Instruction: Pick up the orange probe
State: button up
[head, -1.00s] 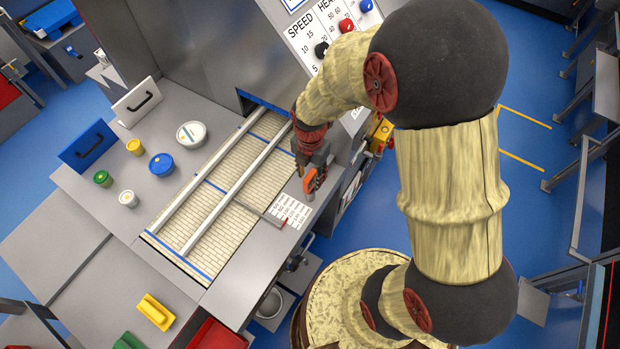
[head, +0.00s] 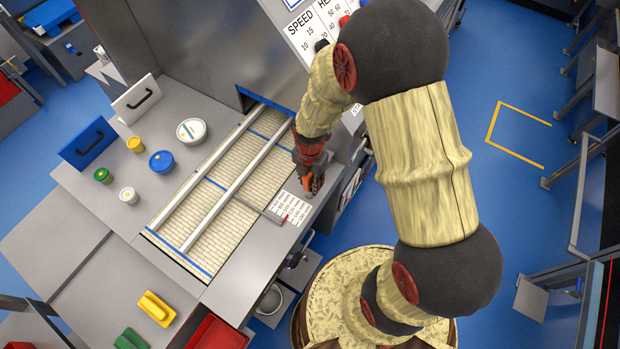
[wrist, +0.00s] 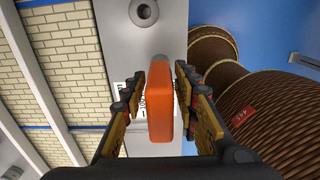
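The orange probe (wrist: 160,100) stands between the two fingers of my gripper (wrist: 161,82) in the wrist view. A narrow gap shows on the probe's right side; on its left the finger is very close, and I cannot tell if it touches. The fingers look open around the probe. In the head view my gripper (head: 311,177) is low over the grey ledge at the belt's right side, with the orange of the probe (head: 315,184) partly hidden by it.
A white printed label (head: 290,208) lies on the ledge beside the gripper. The conveyor belt (head: 235,185) with two rails is to the left. Several tubs, including a blue-lidded one (head: 162,162), stand beyond it. A brown ribbed drum (wrist: 270,115) is to the right in the wrist view.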

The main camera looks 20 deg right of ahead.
jog(key=c, duration=0.6)
grip_shut()
jog(key=shift+r, duration=0.1)
